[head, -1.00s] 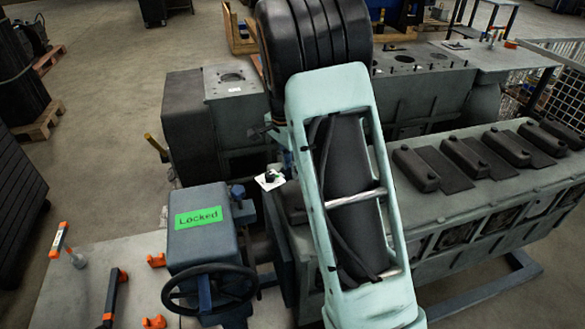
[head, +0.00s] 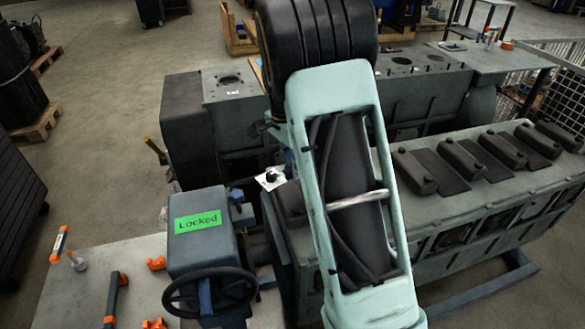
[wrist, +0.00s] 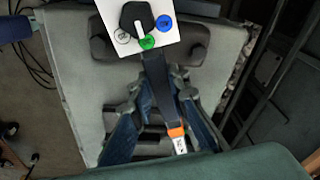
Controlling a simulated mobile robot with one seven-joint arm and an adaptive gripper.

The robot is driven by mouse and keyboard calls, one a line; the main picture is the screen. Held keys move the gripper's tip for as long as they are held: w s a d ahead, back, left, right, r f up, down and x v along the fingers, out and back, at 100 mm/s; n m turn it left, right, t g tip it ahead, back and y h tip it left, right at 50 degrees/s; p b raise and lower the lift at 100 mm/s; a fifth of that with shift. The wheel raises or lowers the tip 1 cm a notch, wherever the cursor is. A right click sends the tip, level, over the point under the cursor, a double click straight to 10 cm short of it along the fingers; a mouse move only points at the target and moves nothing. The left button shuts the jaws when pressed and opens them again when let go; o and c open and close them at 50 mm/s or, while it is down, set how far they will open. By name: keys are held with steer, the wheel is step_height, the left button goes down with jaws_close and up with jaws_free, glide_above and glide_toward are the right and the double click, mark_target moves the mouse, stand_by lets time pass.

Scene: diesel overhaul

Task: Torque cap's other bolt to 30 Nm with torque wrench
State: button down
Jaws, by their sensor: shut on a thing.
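My gripper (wrist: 157,105) shows in the wrist view, its two blue-grey fingers on either side of a dark tool. The tool, apparently the torque wrench (wrist: 161,88), has an orange band and a white label at its lower end. A white card with a black knob and coloured dots (wrist: 120,40) covers its upper end; the card also shows in the head view (head: 270,179).
A row of dark blocks (head: 468,160) lines the engine top at right. A blue-grey stand with a green "Locked" sign (head: 198,222) and a handwheel (head: 210,290) stands left of the engine. Orange-and-black tools (head: 114,300) lie on the grey bench (head: 85,275). Floor is open at upper left.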

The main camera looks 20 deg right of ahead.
steer(key=shift+r, duration=0.45)
step_height(320, 180, up, 6)
steer(key=p, duration=0.4)
steer(key=shift+w, duration=0.1)
steer(key=shift+s+f, duration=0.1)
steer(key=shift+s, duration=0.25)
steer(key=s+b, duration=0.2)
steer(key=s, duration=0.4)
steer(key=shift+a, duration=0.35)
steer(key=shift+s, duration=0.15)
